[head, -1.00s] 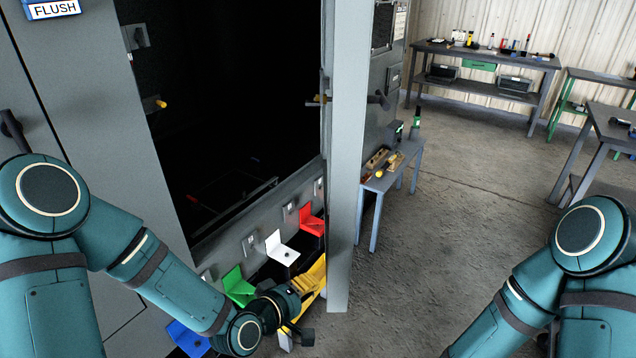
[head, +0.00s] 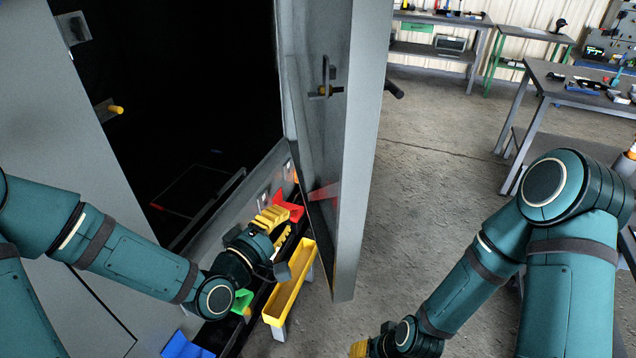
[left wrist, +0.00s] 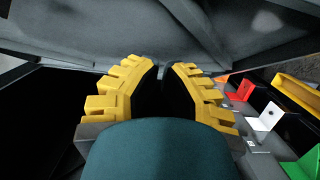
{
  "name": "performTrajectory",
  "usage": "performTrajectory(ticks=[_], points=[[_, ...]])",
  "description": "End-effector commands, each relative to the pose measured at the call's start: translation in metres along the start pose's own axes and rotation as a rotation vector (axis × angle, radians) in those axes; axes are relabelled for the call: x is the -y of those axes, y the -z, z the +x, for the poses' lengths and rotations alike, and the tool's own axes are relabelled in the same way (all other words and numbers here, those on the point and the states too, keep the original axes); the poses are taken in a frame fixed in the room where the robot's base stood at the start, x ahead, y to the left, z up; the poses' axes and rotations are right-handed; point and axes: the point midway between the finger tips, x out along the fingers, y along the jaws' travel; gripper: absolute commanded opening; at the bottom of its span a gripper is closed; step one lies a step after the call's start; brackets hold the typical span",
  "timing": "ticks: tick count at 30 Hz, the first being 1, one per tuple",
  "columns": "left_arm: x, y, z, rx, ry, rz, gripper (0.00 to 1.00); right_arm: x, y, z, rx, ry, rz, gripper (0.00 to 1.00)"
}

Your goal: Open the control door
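The grey control door (head: 366,150) stands partly open at the right side of the dark enclosure opening. A latch (head: 325,85) shows on its inner face and a dark handle (head: 393,88) on its outer side. My left gripper (head: 280,222) is between the enclosure's lower sill and the door's inner side, with its yellow fingers apart. In the left wrist view the fingers (left wrist: 166,68) have a narrow gap with nothing visible in it, and a grey surface lies beyond them; contact cannot be told. My right gripper (head: 360,349) is low, mostly cut off by the frame's bottom edge.
Red (head: 288,208), green (head: 242,301) and blue (head: 186,346) brackets line the enclosure's lower front; a white one (left wrist: 265,117) shows in the left wrist view. A yellow bin (head: 290,285) stands below the door. Workbenches (head: 570,95) are behind.

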Motion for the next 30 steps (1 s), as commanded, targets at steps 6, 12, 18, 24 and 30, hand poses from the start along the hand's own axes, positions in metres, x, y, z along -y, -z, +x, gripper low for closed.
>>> performTrajectory(ticks=[6, 12, 18, 24, 30], points=[[-0.002, -0.001, 0.011, 0.003, -0.008, -0.005, 0.0, 0.0, 0.0, 0.0, 0.0, 0.0, 0.001, 0.47], [-0.002, -0.001, 0.045, 0.003, -0.009, -0.004, 0.0, -0.001, -0.001, 0.001, 0.001, 0.0, 0.001, 0.47], [-0.003, -0.001, 0.085, 0.002, -0.008, -0.005, 0.0, -0.001, -0.001, 0.002, 0.002, 0.0, 0.0, 0.47], [-0.002, -0.014, 0.113, 0.005, -0.006, -0.006, 0.0, -0.001, -0.001, 0.002, 0.002, 0.0, 0.0, 0.47], [-0.003, -0.026, 0.126, 0.002, -0.006, -0.004, 0.0, -0.001, -0.001, 0.002, 0.002, 0.0, 0.0, 0.47]])
